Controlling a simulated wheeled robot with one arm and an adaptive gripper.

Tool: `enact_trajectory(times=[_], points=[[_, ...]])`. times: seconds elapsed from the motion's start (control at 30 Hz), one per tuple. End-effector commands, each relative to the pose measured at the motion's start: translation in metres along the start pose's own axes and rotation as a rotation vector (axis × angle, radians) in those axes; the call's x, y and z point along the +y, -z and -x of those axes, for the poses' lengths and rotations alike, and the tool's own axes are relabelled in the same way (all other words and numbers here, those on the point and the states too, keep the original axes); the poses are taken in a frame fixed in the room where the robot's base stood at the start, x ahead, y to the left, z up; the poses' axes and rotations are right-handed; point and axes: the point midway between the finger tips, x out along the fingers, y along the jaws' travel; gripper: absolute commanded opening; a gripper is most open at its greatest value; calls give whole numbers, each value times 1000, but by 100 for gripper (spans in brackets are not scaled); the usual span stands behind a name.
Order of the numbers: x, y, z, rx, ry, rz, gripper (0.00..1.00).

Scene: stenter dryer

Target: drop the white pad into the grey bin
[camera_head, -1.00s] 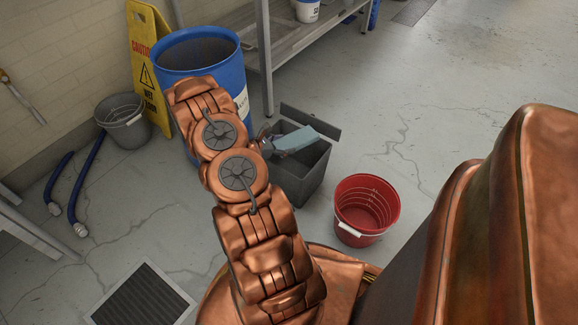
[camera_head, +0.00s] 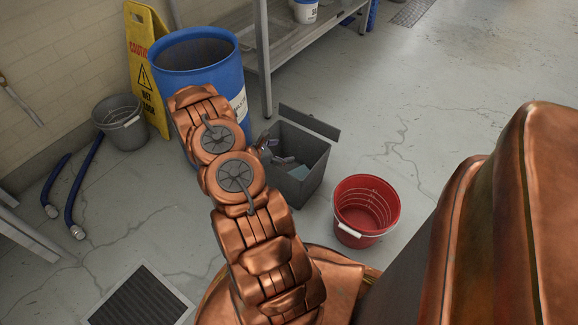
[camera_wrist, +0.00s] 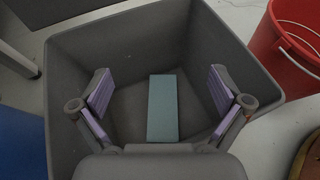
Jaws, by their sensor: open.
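The white pad, which looks pale blue-grey here, is inside the grey bin in the head view (camera_head: 299,173). The wrist view shows the pad (camera_wrist: 162,120) as a flat rectangle below my fingers, apart from both of them. I cannot tell for sure whether it rests on the bottom. The grey bin (camera_head: 293,191) stands open on the floor, and its walls surround the pad in the wrist view (camera_wrist: 262,62). My gripper (camera_wrist: 161,90) is open and empty over the bin's mouth. In the head view my arm partly hides it.
A red bucket (camera_head: 366,214) stands right of the bin. A blue drum (camera_head: 215,62) and a yellow caution sign (camera_head: 146,75) are behind left. A grey bucket (camera_head: 122,125) and blue hoses (camera_head: 83,188) are at the left. A metal shelf (camera_head: 264,60) stands behind. Floor at the right is clear.

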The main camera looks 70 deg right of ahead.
Motion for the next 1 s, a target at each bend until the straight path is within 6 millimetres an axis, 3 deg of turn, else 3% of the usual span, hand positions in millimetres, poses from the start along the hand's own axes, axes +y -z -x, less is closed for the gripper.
enact_trajectory(times=[0.37, 0.8, 1.0], points=[[1, 0, 10, 0, -3, 1, 100], [1, 0, 89, 0, -4, 0, 100], [1, 0, 112, 0, -2, 0, 100]])
